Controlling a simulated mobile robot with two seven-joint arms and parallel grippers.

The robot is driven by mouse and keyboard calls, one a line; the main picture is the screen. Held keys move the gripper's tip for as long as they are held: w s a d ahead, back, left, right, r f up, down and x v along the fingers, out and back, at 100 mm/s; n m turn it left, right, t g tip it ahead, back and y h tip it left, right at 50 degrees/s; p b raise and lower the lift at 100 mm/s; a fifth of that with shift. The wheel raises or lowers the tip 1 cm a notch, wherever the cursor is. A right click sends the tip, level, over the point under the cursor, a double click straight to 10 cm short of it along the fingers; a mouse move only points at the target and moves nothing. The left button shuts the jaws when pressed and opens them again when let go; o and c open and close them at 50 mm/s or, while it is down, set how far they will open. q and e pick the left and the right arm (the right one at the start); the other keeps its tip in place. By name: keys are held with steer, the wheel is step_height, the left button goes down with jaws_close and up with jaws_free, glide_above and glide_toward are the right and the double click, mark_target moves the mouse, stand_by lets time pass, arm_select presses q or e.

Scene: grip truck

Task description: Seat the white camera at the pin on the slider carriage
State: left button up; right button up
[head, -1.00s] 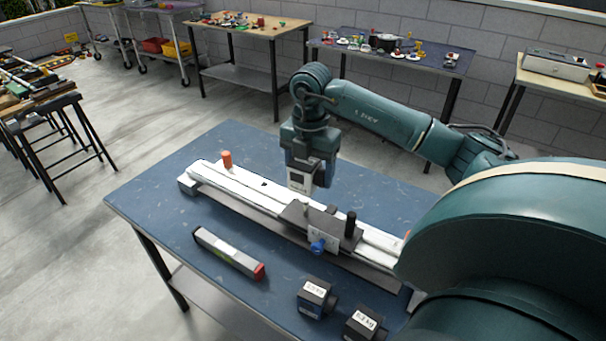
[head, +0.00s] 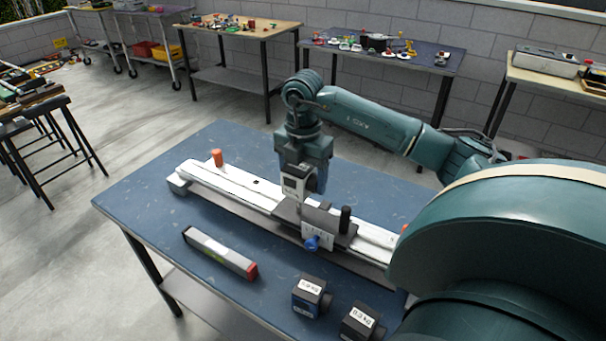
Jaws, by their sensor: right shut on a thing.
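The white camera (head: 294,186) is in my right gripper (head: 300,172), which points down and is shut on it. The camera is over or at the left part of the dark slider carriage (head: 287,211); I cannot tell whether it touches. The carriage sits on the white slider rail (head: 228,186) and carries a black upright post (head: 345,219) and a blue knob (head: 312,243) at its front. The pin is not visible, probably hidden by the camera. My left gripper is not in view.
The slider lies on a blue table (head: 150,199). An orange cylinder (head: 217,158) stands at its left end. A grey bar with a red end (head: 220,253) and two dark labelled blocks (head: 309,296), (head: 360,322) lie in front. Clear tabletop lies behind the rail.

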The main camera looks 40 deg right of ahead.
steer(key=shift+f+b, duration=0.45)
steer(key=shift+f, duration=0.25)
steer(key=shift+f+b, duration=0.95)
steer(key=shift+f, duration=0.35)
steer(key=shift+f+b, duration=0.45)
steer(key=shift+f, duration=0.3)
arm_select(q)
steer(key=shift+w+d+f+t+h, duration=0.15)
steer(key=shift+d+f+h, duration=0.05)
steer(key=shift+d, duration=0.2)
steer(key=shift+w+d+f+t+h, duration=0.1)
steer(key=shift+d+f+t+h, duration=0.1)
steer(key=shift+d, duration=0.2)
arm_select(e)
steer(key=shift+f, duration=0.25)
steer(key=o, duration=0.8)
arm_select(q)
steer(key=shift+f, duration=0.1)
arm_select(e)
steer(key=shift+o, duration=1.3)
steer(key=shift+f, duration=0.1)
